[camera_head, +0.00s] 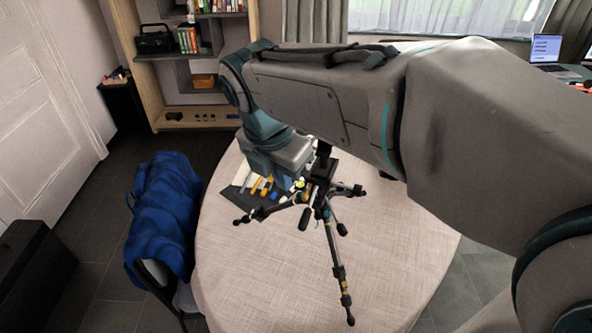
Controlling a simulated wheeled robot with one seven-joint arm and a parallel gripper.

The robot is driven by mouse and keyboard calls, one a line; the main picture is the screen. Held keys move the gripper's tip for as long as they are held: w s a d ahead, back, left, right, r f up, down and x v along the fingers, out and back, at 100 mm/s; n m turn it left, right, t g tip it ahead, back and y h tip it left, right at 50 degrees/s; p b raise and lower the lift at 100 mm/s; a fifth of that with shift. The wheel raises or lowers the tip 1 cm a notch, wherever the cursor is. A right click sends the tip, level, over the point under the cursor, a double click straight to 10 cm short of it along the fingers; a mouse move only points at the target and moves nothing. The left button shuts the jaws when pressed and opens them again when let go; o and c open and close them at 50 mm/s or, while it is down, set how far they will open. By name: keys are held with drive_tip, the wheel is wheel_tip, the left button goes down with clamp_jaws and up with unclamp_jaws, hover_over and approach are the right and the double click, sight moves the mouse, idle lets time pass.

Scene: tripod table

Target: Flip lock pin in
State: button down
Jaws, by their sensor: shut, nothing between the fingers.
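A dark tripod (333,250) stands on the round table (237,290), with its legs spread and its head next to my gripper. One leg reaches toward the front of the table and has yellow marks near its foot. The lock pin is too small or hidden to make out. My gripper (284,180) is pointed down just left of the tripod head, and my arm covers part of the view above it. Its fingers are mostly hidden; it is shut with nothing seen between the fingers. I cannot tell whether it touches the tripod.
A dark mat with several small tools (262,187) lies on the table behind the tripod. A chair with a blue jacket (168,210) stands at the table's left. A shelf (190,120) is behind. The front of the tabletop is clear.

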drive_tip(key=shift+a+n, duration=0.25)
drive_tip(key=shift+n, duration=0.15)
drive_tip(key=w+d+f, duration=0.3)
drive_tip(key=w+f, duration=0.2)
drive_tip(key=f, duration=0.5)
drive_tip(key=shift+w+d+f+p, duration=0.15)
drive_tip(key=shift+d+f+p, duration=0.05)
drive_tip(key=shift+d+p, duration=0.15)
